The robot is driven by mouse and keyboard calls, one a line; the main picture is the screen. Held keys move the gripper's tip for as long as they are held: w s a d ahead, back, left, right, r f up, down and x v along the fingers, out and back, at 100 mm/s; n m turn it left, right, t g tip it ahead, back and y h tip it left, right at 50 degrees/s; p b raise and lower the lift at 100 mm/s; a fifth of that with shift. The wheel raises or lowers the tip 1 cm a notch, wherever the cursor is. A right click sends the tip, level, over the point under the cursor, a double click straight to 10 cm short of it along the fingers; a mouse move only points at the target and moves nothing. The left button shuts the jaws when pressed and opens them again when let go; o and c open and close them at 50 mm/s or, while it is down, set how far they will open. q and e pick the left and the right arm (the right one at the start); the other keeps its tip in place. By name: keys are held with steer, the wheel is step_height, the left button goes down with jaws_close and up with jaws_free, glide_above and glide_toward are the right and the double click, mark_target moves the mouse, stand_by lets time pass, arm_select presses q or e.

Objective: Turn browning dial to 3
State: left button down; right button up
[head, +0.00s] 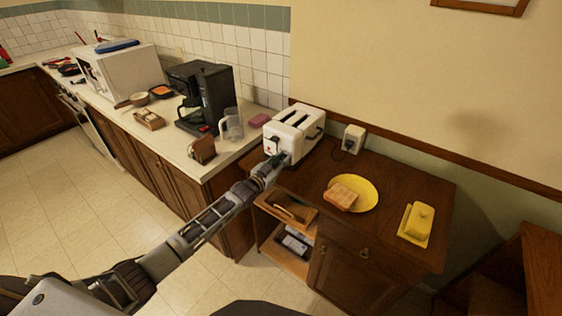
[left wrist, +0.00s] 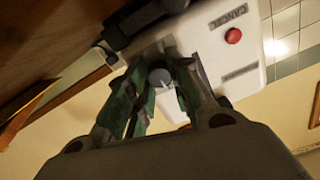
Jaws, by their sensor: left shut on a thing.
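The white toaster (head: 294,132) stands on the dark wooden cabinet by the wall. My left gripper (head: 277,160) is at the toaster's front end face. In the left wrist view the toaster's face (left wrist: 238,45) shows a red cancel button (left wrist: 233,36) and a dark label. The left gripper's green fingers (left wrist: 160,95) are closed around the round grey browning dial (left wrist: 160,77). A light pointer line shows on the dial, but the number it points at cannot be read. My right gripper is not in view.
A yellow plate (head: 367,187) with toast (head: 341,197) and a yellow butter dish (head: 419,221) sit on the wooden cabinet top (head: 393,189). A coffee maker (head: 206,92) and glass pitcher (head: 233,125) stand on the counter at left.

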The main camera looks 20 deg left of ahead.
arm_select(q)
steer(key=c, duration=1.2)
jaws_free()
steer(key=shift+c, duration=0.2)
steer(key=shift+s, duration=0.1)
steer(key=v, duration=1.1)
steer(key=shift+s+a, duration=0.15)
steer(key=shift+s, duration=0.25)
steer(key=shift+r, duration=0.1)
